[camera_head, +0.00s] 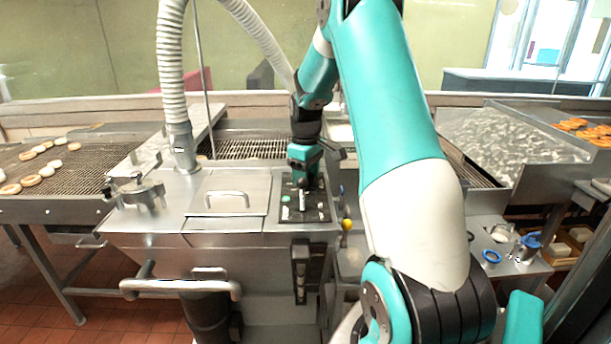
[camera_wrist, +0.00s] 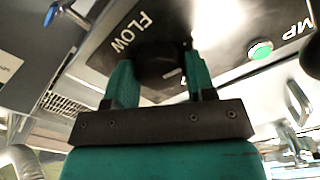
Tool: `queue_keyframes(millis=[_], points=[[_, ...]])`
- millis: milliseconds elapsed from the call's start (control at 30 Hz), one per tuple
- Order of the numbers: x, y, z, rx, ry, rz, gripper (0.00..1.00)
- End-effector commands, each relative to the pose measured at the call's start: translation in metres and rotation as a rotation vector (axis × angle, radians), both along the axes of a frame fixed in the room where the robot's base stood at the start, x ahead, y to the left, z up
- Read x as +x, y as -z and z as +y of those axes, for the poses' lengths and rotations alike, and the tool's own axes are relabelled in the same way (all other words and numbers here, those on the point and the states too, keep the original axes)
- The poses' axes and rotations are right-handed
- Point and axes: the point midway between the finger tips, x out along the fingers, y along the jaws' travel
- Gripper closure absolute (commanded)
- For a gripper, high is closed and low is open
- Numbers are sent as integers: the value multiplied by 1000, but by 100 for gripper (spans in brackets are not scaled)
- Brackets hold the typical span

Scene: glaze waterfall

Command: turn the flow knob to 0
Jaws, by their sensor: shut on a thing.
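The flow knob (camera_wrist: 160,68) is a dark round knob below the word FLOW on a black control panel (camera_wrist: 110,52) in the wrist view. My gripper (camera_wrist: 158,84) has a green finger on each side of the knob and is shut on it. The knob's pointer and most of its scale are hidden or too dark to read. In the head view my gripper (camera_head: 302,190) reaches down onto the black panel (camera_head: 316,210) on top of the steel machine, and it covers the knob there.
A green button (camera_wrist: 260,50) sits on the panel near the letters MP. A steel lid with a handle (camera_head: 228,200) lies left of the panel. A yellow-knobbed lever (camera_head: 347,225) is at the right. Conveyors with doughnuts (camera_head: 30,180) stand at the far left.

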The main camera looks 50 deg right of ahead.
Motion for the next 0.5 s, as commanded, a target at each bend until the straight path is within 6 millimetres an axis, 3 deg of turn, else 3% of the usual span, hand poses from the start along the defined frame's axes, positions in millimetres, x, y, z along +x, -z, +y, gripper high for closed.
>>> queue_keyframes(millis=[500], points=[[-1, 1, 0, 2, -158, 4, 73]])
